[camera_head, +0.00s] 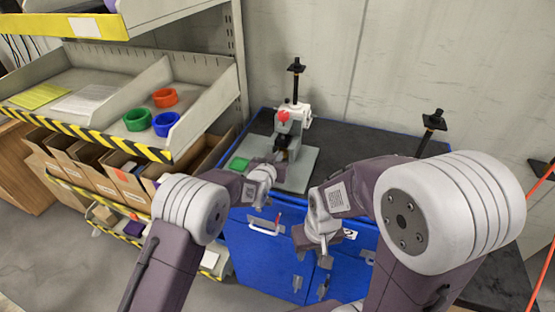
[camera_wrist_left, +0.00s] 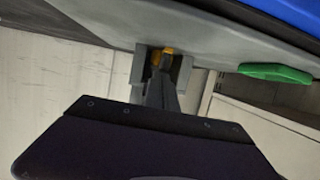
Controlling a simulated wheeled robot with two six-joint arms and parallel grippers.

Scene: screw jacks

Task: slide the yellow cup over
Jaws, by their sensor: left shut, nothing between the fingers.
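A grey screw jack (camera_head: 290,128) with a white top and a red spot stands on a grey plate (camera_head: 298,176) on the workbench. In the left wrist view a small yellow piece (camera_wrist_left: 167,51), likely the yellow cup, shows between two grey walls, partly hidden by my fingers. My left gripper (camera_head: 280,157) is at the lower front of the jack. In the left wrist view its fingers (camera_wrist_left: 162,75) are shut and reach up to the yellow piece; I cannot tell whether they touch it. My right gripper (camera_head: 323,243) hangs before the blue cabinet, its fingers unclear.
A black post (camera_head: 432,125) stands at the right.

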